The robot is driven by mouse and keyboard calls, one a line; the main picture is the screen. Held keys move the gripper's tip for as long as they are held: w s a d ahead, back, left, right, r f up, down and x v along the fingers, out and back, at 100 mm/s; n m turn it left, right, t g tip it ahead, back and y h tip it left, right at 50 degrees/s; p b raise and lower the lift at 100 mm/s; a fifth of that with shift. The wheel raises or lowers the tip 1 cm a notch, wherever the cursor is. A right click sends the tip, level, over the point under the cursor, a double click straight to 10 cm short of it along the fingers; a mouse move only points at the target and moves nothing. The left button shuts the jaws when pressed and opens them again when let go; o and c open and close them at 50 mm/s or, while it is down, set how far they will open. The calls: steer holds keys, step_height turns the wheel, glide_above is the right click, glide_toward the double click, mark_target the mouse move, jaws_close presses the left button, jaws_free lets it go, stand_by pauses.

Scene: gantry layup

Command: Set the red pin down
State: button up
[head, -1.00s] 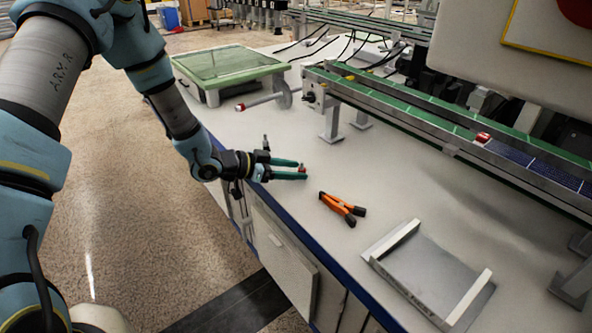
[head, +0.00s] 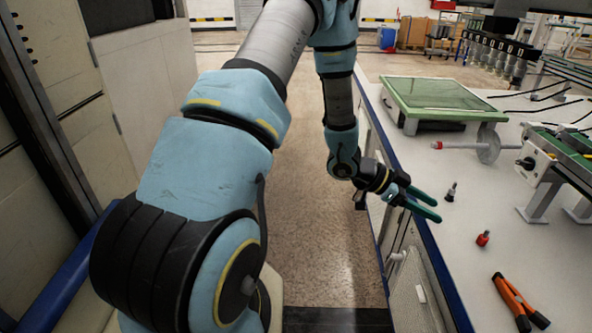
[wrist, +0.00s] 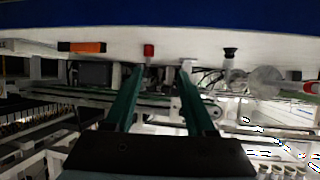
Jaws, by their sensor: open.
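The red pin (head: 483,239), a small red cylinder with a dark lower part, stands on the white bench top (head: 465,270). It also shows in the wrist view (wrist: 149,50), beyond my fingertips. My gripper (head: 437,210) is open and empty, with its two green fingers over the bench's near edge. In the head view it is to the left of the pin and apart from it. In the wrist view, a clear gap shows between the fingers (wrist: 161,68).
Orange-handled pliers (head: 513,297) lie nearer the front. A red-tipped rod with a grey disc (head: 489,145) and a green-topped frame (head: 444,97) are farther back. A conveyor (head: 565,150) is at the right.

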steer(key=w+a+r+n+t+y, duration=0.3)
steer(key=w+a+n+t+y, duration=0.3)
steer(key=w+a, duration=0.65)
steer(key=a+r+n+t+y, duration=0.1)
steer(key=a+r+n+y, duration=0.15)
steer(key=a, duration=0.45)
steer(key=a+r+n+t+y, duration=0.1)
steer(key=a+n, duration=0.2)
steer(key=a, duration=0.3)
steer(key=s+a+r+n+g+y, duration=0.3)
steer(key=s+a+n, duration=0.5)
steer(key=s+a, duration=0.3)
steer(key=shift+s+a+r, duration=0.3)
steer(key=shift+s+r, duration=0.4)
steer(key=shift+s, duration=0.1)
step_height(320, 180, up, 19)
steer(key=p, duration=1.8)
steer(key=shift+f+p, duration=0.15)
steer(key=shift+p, duration=0.2)
